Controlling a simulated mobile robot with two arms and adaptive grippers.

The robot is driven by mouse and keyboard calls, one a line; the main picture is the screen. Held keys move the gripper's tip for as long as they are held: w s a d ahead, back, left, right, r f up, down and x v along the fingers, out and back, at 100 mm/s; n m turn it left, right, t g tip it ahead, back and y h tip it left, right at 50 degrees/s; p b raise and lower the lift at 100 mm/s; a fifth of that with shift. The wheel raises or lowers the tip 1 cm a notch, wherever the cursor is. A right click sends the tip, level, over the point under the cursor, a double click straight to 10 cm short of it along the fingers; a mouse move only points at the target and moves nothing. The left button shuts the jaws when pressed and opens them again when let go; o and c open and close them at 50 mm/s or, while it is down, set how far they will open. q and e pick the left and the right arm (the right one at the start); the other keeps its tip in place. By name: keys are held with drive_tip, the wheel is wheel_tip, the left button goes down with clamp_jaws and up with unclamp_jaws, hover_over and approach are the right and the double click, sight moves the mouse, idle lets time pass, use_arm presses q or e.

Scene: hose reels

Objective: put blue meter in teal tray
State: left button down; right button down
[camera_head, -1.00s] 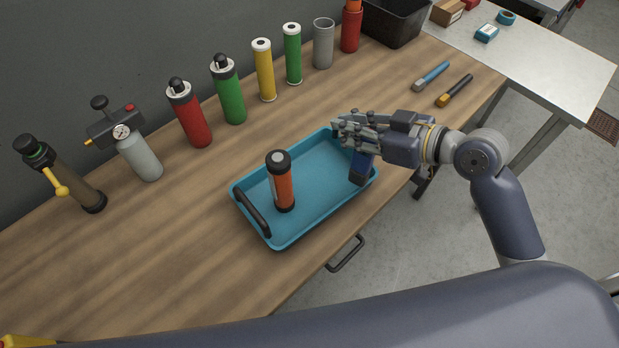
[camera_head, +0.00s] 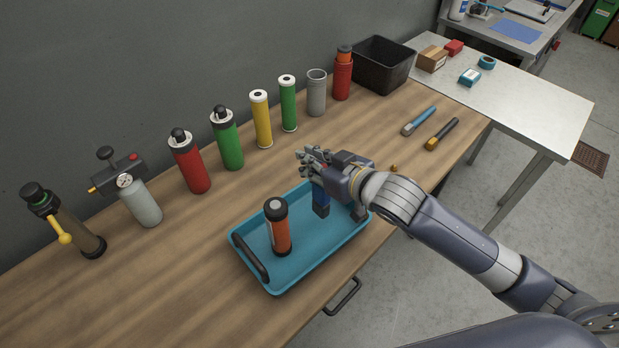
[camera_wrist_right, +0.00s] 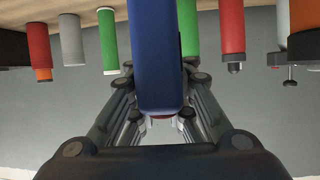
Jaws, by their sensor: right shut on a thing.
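The blue meter (camera_head: 321,201) is held upright in my right gripper (camera_head: 316,165). Its lower end shows below the fingers, over the back right part of the teal tray (camera_head: 318,262); I cannot tell whether it touches the tray floor. In the right wrist view the blue meter (camera_wrist_right: 157,55) stands between the fingers of my right gripper (camera_wrist_right: 160,118). An orange and black cylinder (camera_head: 279,228) stands upright in the left part of the tray. My left gripper is not in view.
Behind the tray stand red (camera_head: 189,163), green (camera_head: 227,140) and yellow (camera_head: 262,120) cylinders and a grey bottle with a gauge (camera_head: 140,203). A black bin (camera_head: 383,65) is at the back. Two tools (camera_head: 420,121) lie to the right. Bare wood lies left of the tray.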

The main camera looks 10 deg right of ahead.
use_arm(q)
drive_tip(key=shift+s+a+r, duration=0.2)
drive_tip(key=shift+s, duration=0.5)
use_arm(e)
wheel_tip(320, 180, down, 4)
drive_tip(key=shift+f, duration=0.1)
drive_tip(key=c, duration=1.4)
unclamp_jaws()
drive_tip(key=shift+f, duration=0.1)
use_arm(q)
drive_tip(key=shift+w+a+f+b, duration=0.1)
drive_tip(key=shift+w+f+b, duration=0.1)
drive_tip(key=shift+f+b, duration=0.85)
use_arm(e)
drive_tip(key=shift+v, duration=6.05)
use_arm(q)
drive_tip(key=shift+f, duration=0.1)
